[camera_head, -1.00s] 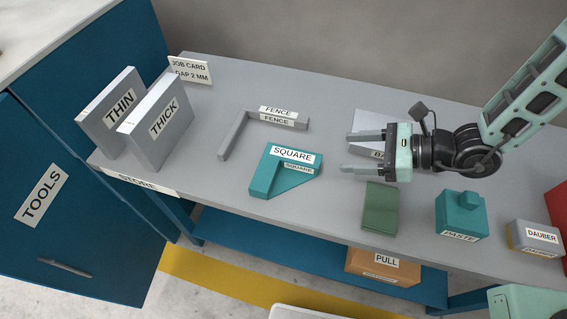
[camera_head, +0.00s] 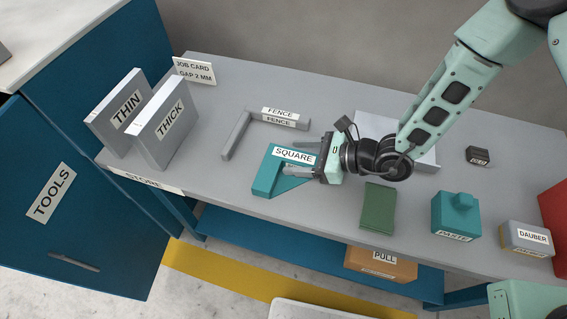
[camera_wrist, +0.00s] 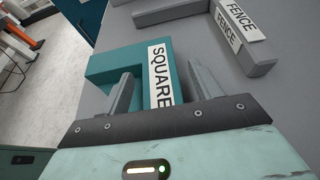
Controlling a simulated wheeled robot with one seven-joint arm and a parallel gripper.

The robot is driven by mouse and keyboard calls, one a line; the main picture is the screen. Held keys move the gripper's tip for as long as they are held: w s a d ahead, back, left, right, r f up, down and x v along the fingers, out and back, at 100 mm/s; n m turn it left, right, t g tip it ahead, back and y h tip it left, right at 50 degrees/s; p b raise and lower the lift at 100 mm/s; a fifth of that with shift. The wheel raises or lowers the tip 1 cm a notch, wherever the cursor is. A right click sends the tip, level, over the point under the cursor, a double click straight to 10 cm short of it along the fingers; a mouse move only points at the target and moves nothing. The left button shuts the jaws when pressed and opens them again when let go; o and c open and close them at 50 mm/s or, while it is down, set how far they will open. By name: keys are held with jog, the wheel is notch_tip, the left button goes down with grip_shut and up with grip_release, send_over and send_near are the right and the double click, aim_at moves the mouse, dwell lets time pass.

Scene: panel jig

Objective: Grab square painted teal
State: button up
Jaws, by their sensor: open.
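The teal square (camera_head: 268,176) lies on the grey bench, with a white SQUARE label on its upper arm. My gripper (camera_head: 300,160) is at the right end of that labelled arm, its fingers pointing left. In the wrist view my gripper (camera_wrist: 160,95) is open, with one finger on each side of the labelled arm of the teal square (camera_wrist: 118,65). I cannot tell whether the fingers touch it. My gripper hides the right end of the square.
The grey fence (camera_head: 238,134) lies just behind the square; it also shows in the wrist view (camera_wrist: 262,58). The THIN (camera_head: 112,108) and THICK (camera_head: 160,137) panels stand at left. A green block (camera_head: 378,208) and teal PASTE container (camera_head: 456,215) stand at right.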

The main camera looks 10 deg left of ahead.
grip_shut()
jog(key=shift+r, duration=0.1)
